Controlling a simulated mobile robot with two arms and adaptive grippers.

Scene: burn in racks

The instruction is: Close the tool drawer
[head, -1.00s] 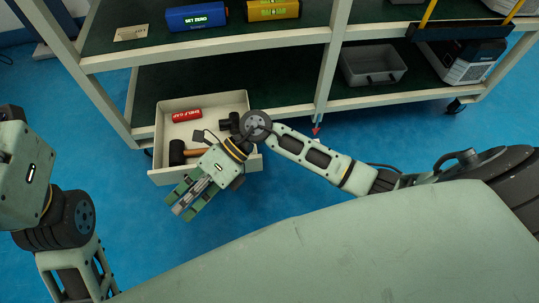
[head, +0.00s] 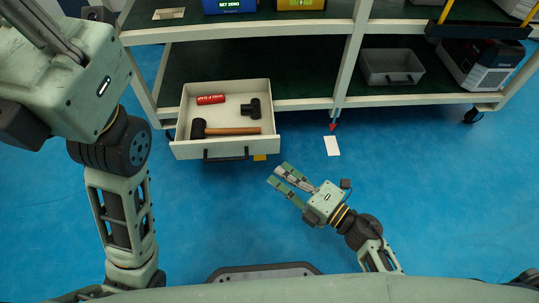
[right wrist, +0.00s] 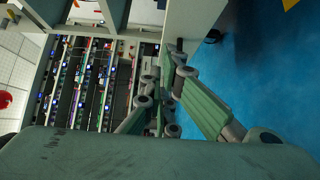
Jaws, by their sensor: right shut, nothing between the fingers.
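The tool drawer (head: 225,149) is a white open-topped drawer under the rack's lower shelf. It stands pulled out, with a dark handle (head: 226,155) on its front. Inside lie a red cylinder (head: 211,99), a small black-headed tool (head: 251,108) and a black mallet with a wooden handle (head: 233,131). My right gripper (head: 278,174) is shut and empty, in front of the drawer and to its right, apart from it. Its fingers also show in the right wrist view (right wrist: 172,112). My left arm shows at the left, but its gripper is out of view.
A grey bin (head: 391,79) and a box-shaped device (head: 487,66) sit on the lower shelf at right. A white card (head: 332,146) lies on the blue floor. The floor in front of the drawer is clear. Racks with lit units (right wrist: 88,85) show in the right wrist view.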

